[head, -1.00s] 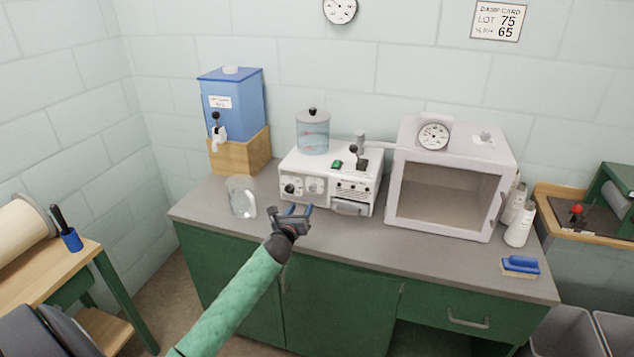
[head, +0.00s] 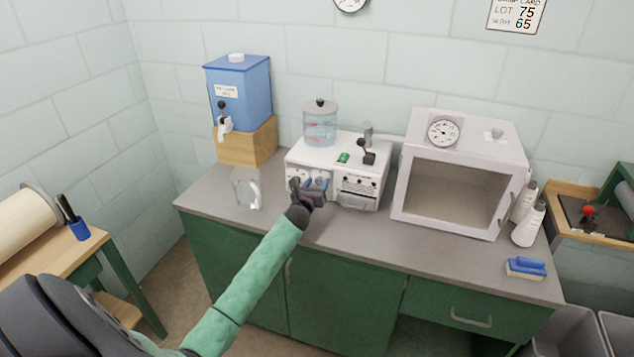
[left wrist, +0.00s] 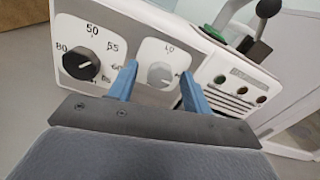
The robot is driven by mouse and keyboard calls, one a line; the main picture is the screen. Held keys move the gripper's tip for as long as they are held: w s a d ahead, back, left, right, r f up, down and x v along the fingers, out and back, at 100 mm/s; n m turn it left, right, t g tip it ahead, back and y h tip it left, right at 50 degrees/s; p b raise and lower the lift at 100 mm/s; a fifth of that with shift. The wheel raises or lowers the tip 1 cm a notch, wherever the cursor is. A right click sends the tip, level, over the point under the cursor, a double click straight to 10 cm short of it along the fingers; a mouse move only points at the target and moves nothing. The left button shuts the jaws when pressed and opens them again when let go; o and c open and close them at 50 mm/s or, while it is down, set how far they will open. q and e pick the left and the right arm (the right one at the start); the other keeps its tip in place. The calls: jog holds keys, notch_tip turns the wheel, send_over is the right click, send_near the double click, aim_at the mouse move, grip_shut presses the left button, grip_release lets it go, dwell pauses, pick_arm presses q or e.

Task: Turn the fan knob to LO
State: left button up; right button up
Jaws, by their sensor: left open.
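The white control box (head: 352,148) stands on the counter. In the left wrist view its front has a pale grey knob (left wrist: 160,75) on a white plate with a small mark above that looks like LO. I cannot tell for sure where this knob points. To its left is a black knob (left wrist: 80,64) on a dial with numbers such as 50, 55 and 80. My left gripper (head: 310,186) is at the box's front, open, its blue fingertips (left wrist: 160,68) on either side of the pale knob. I cannot tell whether they touch it. In the head view the gripper hides this knob.
A clear jug (head: 246,188) stands left of my gripper. A blue water tank (head: 240,90) on a wooden stand is behind it. A white cabinet with a window (head: 455,195) stands to the right. The counter front (head: 350,238) is clear.

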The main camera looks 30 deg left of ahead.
pick_arm(q)
jog(key=shift+w+f, duration=0.1)
jog(key=shift+w, duration=0.1)
jog(key=c, duration=1)
